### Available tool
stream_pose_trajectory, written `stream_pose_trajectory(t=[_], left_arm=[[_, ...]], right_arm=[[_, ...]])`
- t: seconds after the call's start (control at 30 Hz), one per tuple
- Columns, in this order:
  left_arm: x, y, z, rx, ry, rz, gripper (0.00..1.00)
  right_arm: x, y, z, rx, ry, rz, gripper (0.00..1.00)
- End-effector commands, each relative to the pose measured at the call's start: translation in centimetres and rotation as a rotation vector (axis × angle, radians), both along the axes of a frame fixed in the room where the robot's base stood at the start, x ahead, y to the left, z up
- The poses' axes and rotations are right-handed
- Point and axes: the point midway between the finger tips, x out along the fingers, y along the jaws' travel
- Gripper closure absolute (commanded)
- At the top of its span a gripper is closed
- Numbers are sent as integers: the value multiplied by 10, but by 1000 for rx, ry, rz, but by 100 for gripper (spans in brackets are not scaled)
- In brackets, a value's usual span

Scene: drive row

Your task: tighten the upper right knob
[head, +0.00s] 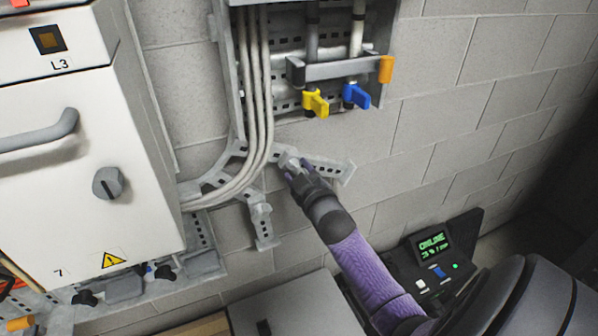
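A grey metal bracket (325,168) branches out on the wall below the cable channel. A small light grey knob (291,158) sits on its upper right arm, partly hidden by my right gripper (295,169). The dark fingertips of that gripper are right at this knob, one on each side as far as I can see. Whether they press on it is too small to tell. Another grey knob (259,209) is on the bracket's lower arm, with no gripper near it. My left gripper is not in view.
A white cabinet (80,150) with a handle (40,134) and a dark rotary switch (107,183) stands at left. Pale cables (258,90) run down beside the bracket. Yellow (315,102) and blue (356,96) valve handles hang above. A lit console (433,262) is at lower right.

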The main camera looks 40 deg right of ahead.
Motion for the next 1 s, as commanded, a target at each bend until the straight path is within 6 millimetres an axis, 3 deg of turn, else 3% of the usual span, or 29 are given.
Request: stream_pose_trajectory(t=[0.27, 0.7, 1.0], left_arm=[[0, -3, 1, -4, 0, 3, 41], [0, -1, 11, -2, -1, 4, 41], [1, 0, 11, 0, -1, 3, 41]], right_arm=[[-3, 1, 1, -2, -2, 0, 46], [-86, 27, 0, 0, 1, 0, 46], [-95, 30, 1, -1, -1, 0, 46]])
